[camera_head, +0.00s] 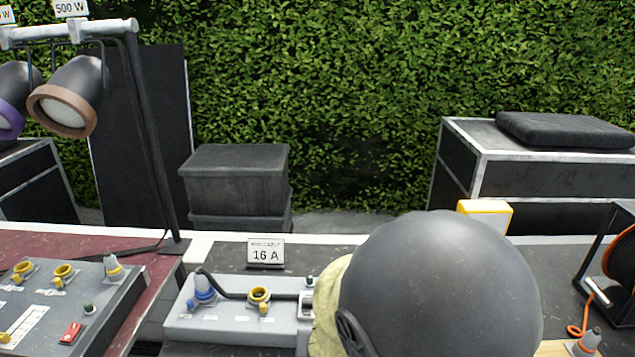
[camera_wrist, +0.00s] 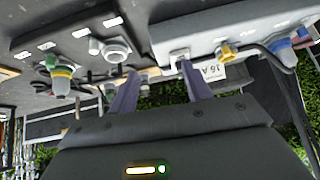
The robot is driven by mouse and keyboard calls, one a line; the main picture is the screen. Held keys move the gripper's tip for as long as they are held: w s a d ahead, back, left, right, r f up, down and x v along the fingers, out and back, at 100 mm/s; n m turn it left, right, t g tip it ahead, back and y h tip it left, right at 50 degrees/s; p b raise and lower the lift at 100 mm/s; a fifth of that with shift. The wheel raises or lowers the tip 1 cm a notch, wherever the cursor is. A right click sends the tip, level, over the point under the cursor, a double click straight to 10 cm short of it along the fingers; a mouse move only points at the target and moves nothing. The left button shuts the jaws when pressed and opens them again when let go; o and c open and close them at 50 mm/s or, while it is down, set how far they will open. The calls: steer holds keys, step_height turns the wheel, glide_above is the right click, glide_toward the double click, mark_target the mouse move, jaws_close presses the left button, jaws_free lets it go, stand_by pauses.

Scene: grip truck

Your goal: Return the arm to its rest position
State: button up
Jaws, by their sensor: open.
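My gripper (camera_wrist: 157,82) shows in the wrist view, where the picture is upside down. Its two purple-grey fingers stand apart with nothing held between them. Beyond the fingers is a light grey socket box (camera_wrist: 215,28) with a yellow-lidded socket and a blue connector. My own dark arm link fills the lower middle of the head view and hides the box's right end and my gripper.
A grey socket panel (camera_head: 45,310) lies on the red surface at left. A lamp stand (camera_head: 150,130) carries hanging spotlights (camera_head: 70,97). An orange cable reel (camera_head: 622,262) stands at far right, near a grey connector (camera_head: 590,341). Dark cases (camera_head: 235,180) stand behind, before a hedge.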

steer(key=s+d+r+g+p, duration=0.2)
steer(key=s+d+g, duration=0.3)
steer(key=d, duration=0.8)
steer(key=shift+s+d+r, duration=0.35)
steer(key=shift+s+r, duration=0.3)
steer(key=shift+s, duration=0.4)
